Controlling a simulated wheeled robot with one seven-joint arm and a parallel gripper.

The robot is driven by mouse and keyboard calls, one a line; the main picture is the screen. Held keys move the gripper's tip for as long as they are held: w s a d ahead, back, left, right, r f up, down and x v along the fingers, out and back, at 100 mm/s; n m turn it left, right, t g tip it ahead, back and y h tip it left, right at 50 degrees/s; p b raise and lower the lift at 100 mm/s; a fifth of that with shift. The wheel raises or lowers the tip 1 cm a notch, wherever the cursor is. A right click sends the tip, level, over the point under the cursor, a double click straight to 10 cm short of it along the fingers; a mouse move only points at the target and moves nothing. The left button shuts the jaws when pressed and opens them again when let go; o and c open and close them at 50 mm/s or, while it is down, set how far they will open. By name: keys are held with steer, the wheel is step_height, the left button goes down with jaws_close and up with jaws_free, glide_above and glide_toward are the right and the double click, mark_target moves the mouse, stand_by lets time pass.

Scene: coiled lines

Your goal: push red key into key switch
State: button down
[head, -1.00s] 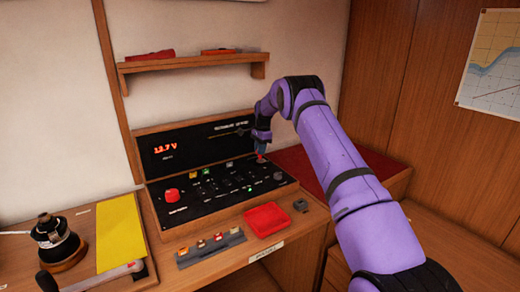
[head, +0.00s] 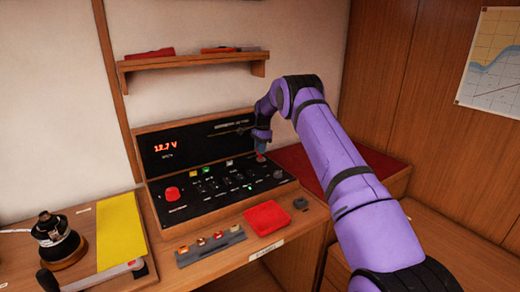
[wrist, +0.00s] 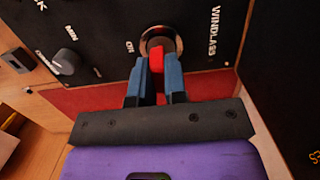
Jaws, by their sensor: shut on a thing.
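The red key (wrist: 157,62) is between the blue fingertips of my gripper (wrist: 156,75) in the wrist view. My gripper is shut on it. The far end of the key meets the round, metal-rimmed key switch (wrist: 158,38), beside the WINDLASS lettering; how deep it sits cannot be told. In the head view my gripper (head: 261,150) is at the right end of the black control panel (head: 215,190), and a little of the red key (head: 260,158) shows below it.
A grey knob (wrist: 65,61) is left of the switch in the wrist view. In the head view a red knob (head: 172,194) is on the panel's left. A red tray (head: 266,218) and a grey strip (head: 211,246) with small items lie in front. A shelf (head: 190,62) hangs above.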

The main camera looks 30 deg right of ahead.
steer(key=shift+f, duration=1.05)
stand_by(0.9)
steer(key=c, duration=1.1)
jaws_free()
steer(key=shift+r, duration=0.15)
steer(key=r, duration=0.3)
steer(key=d+r, duration=0.1)
steer(key=r, duration=0.6)
steer(key=shift+d+r, duration=0.1)
steer(key=shift+d, duration=0.1)
steer(key=shift+r, duration=0.15)
